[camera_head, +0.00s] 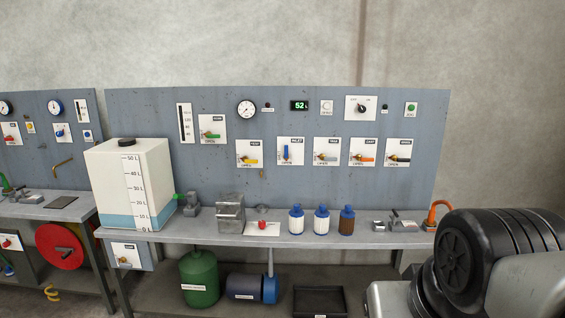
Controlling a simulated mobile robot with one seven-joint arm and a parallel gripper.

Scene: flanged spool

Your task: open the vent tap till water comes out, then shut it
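The blue-grey panel (330,104) carries several taps with coloured levers on white plates. The tap with a yellow lever (250,160), at the left of the lower row, has a label that seems to read VENT, but it is too small to be sure. Its lever lies roughly level. A small brass spout (262,173) sticks out below it, and I see no water at it. The tap with a blue lever (286,152), labelled INLET, has its lever upright. My gripper is not in view.
Orange (361,158), green (212,135) and other taps share the panel. On the bench (200,236) stand a white tank (155,180), a metal block (230,212), a red button (263,223) and three filter bottles (321,222). My own dark body parts block the lower right.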

